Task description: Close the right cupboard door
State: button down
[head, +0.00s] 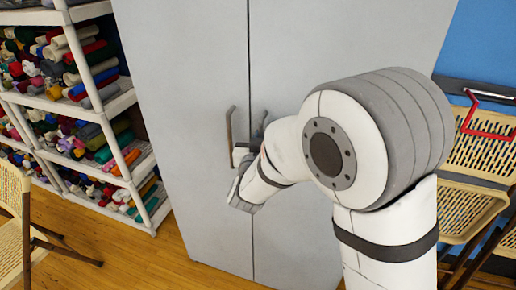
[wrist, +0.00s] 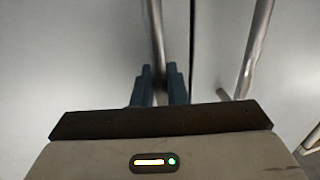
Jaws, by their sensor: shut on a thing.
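The tall grey cupboard has a left door (head: 180,80) and a right door (head: 310,40), with a thin dark seam between them in the head view. The left handle (head: 229,128) shows clearly. Part of the right handle area is hidden by my arm. In the wrist view my gripper (wrist: 159,82) is shut around a vertical metal handle (wrist: 155,30) on one side of the seam. The other handle (wrist: 252,55) stands free at the right of that view. The doors look nearly flush.
White shelves (head: 104,67) with colourful rolls and yarn stand left of the cupboard. A woven chair (head: 15,215) is at the lower left. More woven chairs (head: 485,150) are at the right by the blue wall.

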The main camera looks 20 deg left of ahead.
jog(key=shift+w+r, duration=0.15)
jog(key=shift+r, duration=0.05)
jog(key=c, duration=1.8)
grip_release()
jog(key=shift+o, duration=0.5)
jog(key=shift+w+f, duration=0.1)
jog(key=shift+w, duration=0.15)
jog(key=shift+o, duration=0.8)
jog(key=shift+s, duration=0.1)
jog(key=s+b, duration=0.1)
jog(key=s, duration=0.6)
jog(key=shift+s+d, duration=0.4)
